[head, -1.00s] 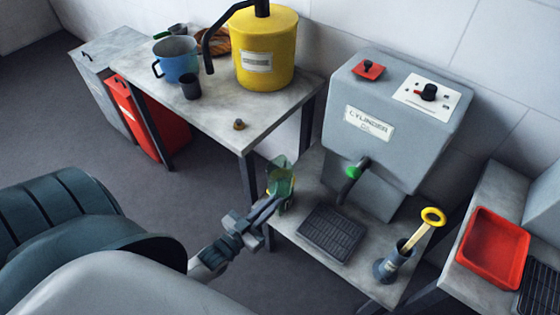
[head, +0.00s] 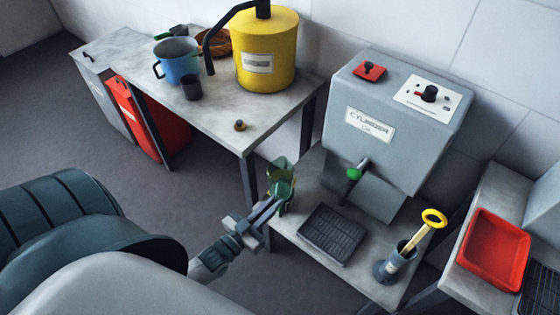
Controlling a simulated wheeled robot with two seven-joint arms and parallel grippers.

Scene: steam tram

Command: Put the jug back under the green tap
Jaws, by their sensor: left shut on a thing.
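The jug (head: 281,181) is translucent green, with what looks like an open top. My left gripper (head: 272,208) is shut on it and holds it at the left edge of the low bench, left of the drip tray (head: 331,234). The gripper's fingers cover part of the jug. The green tap (head: 353,174) sticks out from the front of the grey cylinder-oil tank (head: 395,125), above the black ribbed drip tray. The tray is empty. My right gripper is not in view.
A grey pot with a yellow-ringed handle (head: 393,265) stands right of the drip tray. A red tray (head: 494,250) lies on the right bench. The left table (head: 205,108) holds a yellow can (head: 266,50) and a blue mug (head: 177,60).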

